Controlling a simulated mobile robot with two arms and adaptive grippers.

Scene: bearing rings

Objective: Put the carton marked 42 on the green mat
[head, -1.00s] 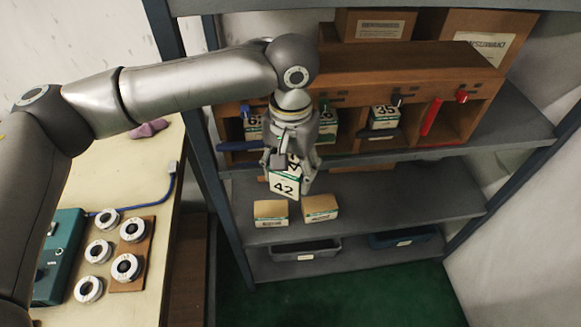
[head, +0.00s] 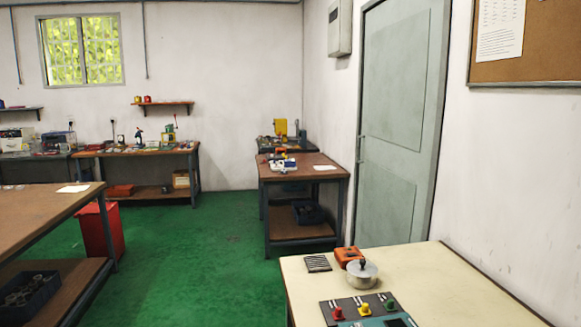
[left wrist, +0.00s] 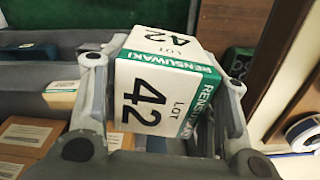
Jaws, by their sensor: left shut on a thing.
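Lower parts of the carton are hidden by the gripper. Neither the carton nor my grippers show in the head view. I cannot make out a green mat in either current view. My right gripper is not in view.
In the left wrist view, brown boxes (left wrist: 25,135) sit on a grey shelf. A brown workbench (head: 300,172) stands beyond. Green floor (head: 190,245) is open between.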

